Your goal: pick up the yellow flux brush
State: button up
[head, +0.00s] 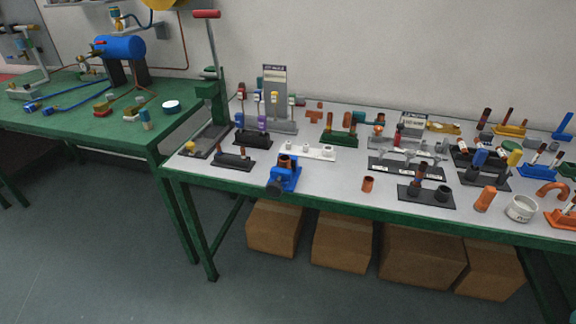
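A small upright item with a yellow part (274,98) stands at the grey rack with the tall sign board, at the back left of the grey-topped bench (345,190). It looks like the yellow flux brush, but it is too small to be sure. Similar upright items with red, white and purple parts stand near it, on the grey rack (283,127) and the black holder (252,138). My gripper is not in view.
A green press with a red handle (207,14) stands left of the rack. A blue vise (285,175) is at the front edge. Copper fittings and holders crowd the right side. Several cardboard boxes (343,240) sit below. A green bench (70,118) stands left; the floor in front is clear.

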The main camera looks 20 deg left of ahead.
aim_at(516, 155)
jog(key=i, duration=1.15)
jog(key=z, duration=0.75)
